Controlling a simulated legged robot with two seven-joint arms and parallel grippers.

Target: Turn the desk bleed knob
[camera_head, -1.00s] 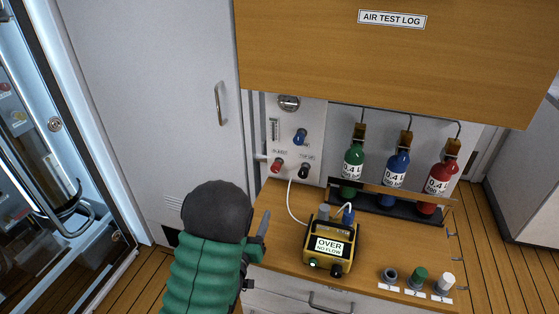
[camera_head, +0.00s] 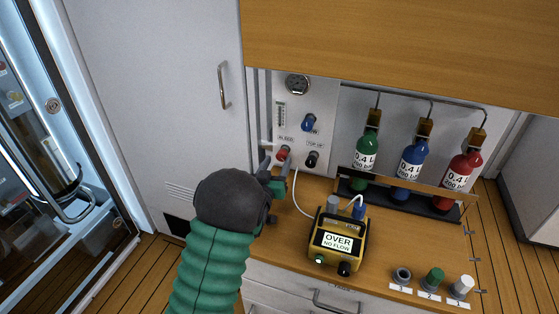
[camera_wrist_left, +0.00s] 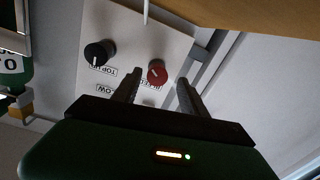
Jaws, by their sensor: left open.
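My right gripper is in neither view.
A black knob (camera_head: 312,160) is right of the red one, and a blue knob (camera_head: 309,122) above. A yellow meter (camera_head: 338,240) reading "OVER NO FLOW" stands on the desk with a white hose. Green, blue and red bottles (camera_head: 461,175) stand right.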

